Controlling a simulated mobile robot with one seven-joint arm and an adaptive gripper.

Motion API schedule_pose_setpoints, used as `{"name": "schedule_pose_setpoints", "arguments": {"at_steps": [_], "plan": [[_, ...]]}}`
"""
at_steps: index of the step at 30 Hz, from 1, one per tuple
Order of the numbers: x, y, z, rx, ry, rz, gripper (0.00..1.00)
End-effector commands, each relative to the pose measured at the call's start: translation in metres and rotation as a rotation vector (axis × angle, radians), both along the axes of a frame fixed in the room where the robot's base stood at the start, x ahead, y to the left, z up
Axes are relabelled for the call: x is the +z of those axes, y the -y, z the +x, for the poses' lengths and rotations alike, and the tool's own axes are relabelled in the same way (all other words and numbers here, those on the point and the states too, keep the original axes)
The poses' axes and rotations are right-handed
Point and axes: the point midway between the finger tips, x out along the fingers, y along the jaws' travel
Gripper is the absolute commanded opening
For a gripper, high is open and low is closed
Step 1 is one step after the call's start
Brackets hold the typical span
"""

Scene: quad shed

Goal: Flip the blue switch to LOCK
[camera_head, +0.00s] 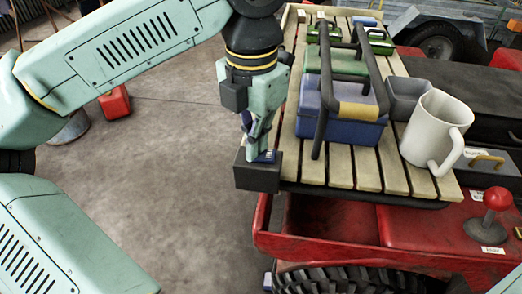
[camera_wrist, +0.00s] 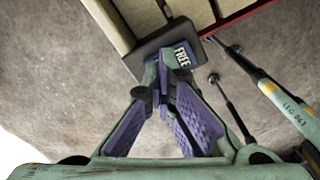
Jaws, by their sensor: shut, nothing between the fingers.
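The blue switch (camera_head: 267,156) is set in a dark box (camera_head: 258,177) at the near left corner of the slatted rack. In the wrist view, its blue face (camera_wrist: 182,56) reads FREE; no LOCK marking is visible, and my fingers hide part of the switch. My gripper (camera_head: 256,150) points down over the box, with its fingertips at the left part of the switch. In the wrist view, the purple-padded fingers of my gripper (camera_wrist: 161,62) meet at their tips, shut and empty, beside the lettering. I cannot tell whether they touch the switch.
On the slatted rack (camera_head: 367,177) stand a blue box (camera_head: 345,130) under a dark bar frame, a grey bin (camera_head: 408,97) and a white mug (camera_head: 434,130). A red-knobbed lever (camera_head: 496,199) stands at right. The concrete floor left of the rack is open; a red can (camera_head: 115,104) stands there.

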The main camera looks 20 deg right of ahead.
Motion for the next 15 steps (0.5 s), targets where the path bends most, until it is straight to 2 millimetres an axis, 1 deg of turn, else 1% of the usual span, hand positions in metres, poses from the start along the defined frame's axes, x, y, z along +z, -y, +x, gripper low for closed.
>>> {"name": "schedule_pose_setpoints", "arguments": {"at_steps": [5, 15], "plan": [[0.005, -0.001, 0.000, 0.000, -0.002, 0.004, 0.00], [0.033, 0.000, 0.000, 0.001, -0.001, 0.003, 0.00]]}}
